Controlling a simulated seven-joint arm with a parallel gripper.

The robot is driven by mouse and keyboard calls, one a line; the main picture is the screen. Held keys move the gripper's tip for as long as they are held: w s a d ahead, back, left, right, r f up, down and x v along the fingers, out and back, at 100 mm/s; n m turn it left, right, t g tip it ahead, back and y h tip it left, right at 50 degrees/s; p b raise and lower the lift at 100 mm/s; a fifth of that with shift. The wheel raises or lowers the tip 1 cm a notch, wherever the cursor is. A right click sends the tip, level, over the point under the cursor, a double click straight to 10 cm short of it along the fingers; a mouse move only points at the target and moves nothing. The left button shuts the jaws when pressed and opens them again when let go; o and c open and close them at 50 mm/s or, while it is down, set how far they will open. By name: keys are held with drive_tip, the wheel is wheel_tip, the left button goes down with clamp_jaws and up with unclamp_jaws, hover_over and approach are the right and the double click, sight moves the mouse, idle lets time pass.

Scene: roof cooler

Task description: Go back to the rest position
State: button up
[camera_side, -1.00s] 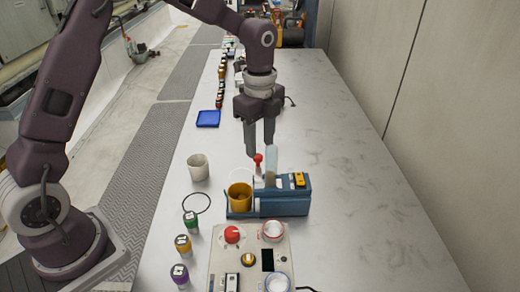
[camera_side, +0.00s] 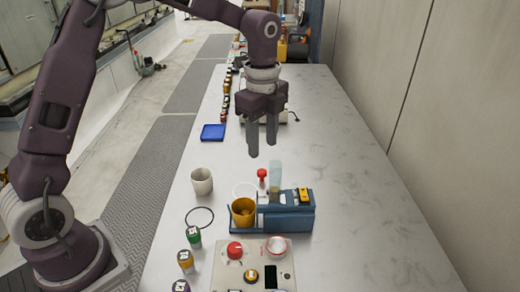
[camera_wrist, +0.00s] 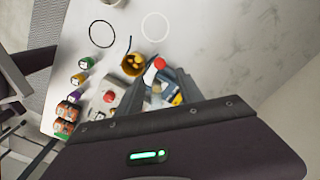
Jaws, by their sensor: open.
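My gripper (camera_side: 262,143) hangs fingers-down above the table (camera_side: 345,150), with its two fingers apart and nothing between them. It is above and a little behind a blue machine (camera_side: 290,215) that has a yellow cup (camera_side: 243,211) at its left end. A clear upright container (camera_side: 275,178) and a red-topped piece (camera_side: 262,174) stand at the back of the machine. In the wrist view the yellow cup (camera_wrist: 133,65) and the red top (camera_wrist: 159,63) show past the gripper body, which hides part of the machine.
A white cup (camera_side: 202,181) and a black ring (camera_side: 199,218) lie left of the machine. A control panel (camera_side: 230,273) with a red knob and several small capped jars (camera_side: 186,260) are in front. A blue tray (camera_side: 213,132) is behind. The table's right side is clear.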

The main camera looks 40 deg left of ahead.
drive_tip(key=s+r+n+t, duration=0.2)
drive_tip(key=s+r+n, duration=0.3)
drive_tip(key=s+r, duration=0.2)
drive_tip(key=s+a+n+t, duration=0.1)
drive_tip(key=s+n, duration=0.5)
drive_tip(key=s, duration=0.4)
drive_tip(key=s+r+n+t, duration=0.1)
drive_tip(key=s+n+t, duration=0.1)
drive_tip(key=s+n, duration=0.4)
drive_tip(key=s, duration=0.4)
drive_tip(key=shift+a+r+n, duration=0.3)
drive_tip(key=shift+a, duration=0.1)
